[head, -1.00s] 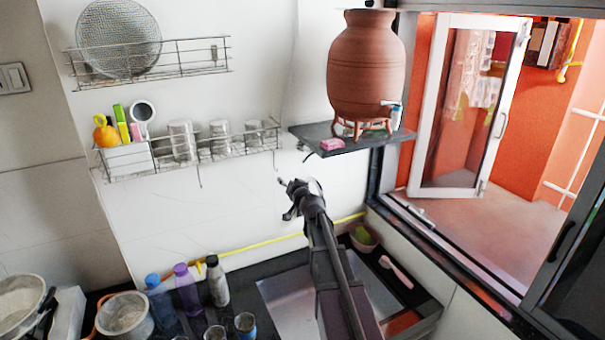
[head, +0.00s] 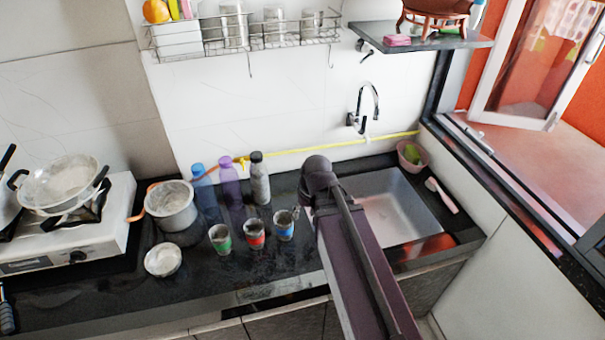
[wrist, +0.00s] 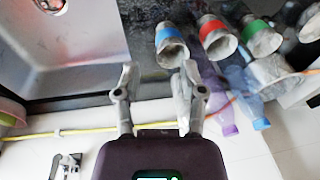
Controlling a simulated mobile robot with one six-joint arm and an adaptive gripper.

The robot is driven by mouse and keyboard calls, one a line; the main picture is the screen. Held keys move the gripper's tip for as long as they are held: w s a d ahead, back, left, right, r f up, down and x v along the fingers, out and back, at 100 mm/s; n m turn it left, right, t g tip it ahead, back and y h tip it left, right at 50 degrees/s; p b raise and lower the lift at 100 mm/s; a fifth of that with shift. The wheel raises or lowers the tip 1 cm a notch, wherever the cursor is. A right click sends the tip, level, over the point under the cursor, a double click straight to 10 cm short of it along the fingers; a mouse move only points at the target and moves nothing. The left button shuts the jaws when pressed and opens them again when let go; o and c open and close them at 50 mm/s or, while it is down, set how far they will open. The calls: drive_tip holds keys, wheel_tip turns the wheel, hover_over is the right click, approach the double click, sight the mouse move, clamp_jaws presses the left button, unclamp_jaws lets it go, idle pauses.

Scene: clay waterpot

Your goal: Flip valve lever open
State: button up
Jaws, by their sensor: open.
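No valve lever can be made out clearly. The clay waterpot (head: 437,6) is cut off by the top edge of the head view; only its bottom and stand show. A small pale blue-white piece (head: 477,14) at its right may belong to its tap. A yellow pipe (head: 330,148) runs along the wall, with a small yellow fitting (head: 240,161) beside the purple bottle; no lever is distinguishable on it. My gripper (wrist: 157,85) is open and empty in the wrist view, its fingers in front of the counter and yellow pipe. In the head view its fingers are mostly hidden by my arm.
Three banded steel cups (head: 254,235) and several bottles (head: 230,180) stand left of my arm. The sink (head: 400,208) and wall faucet (head: 365,108) are right and behind. The shelf (head: 435,38) juts out above. A stove (head: 75,225) is far left.

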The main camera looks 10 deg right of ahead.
drive_tip(key=shift+m+g+h, duration=0.3)
drive_tip(key=shift+g+h, duration=0.5)
drive_tip(key=s, duration=0.2)
drive_tip(key=s+f, duration=0.1)
drive_tip(key=s, duration=0.1)
drive_tip(key=shift+s+d+f, duration=0.1)
drive_tip(key=shift+d, duration=0.3)
drive_tip(key=shift+d, duration=0.1)
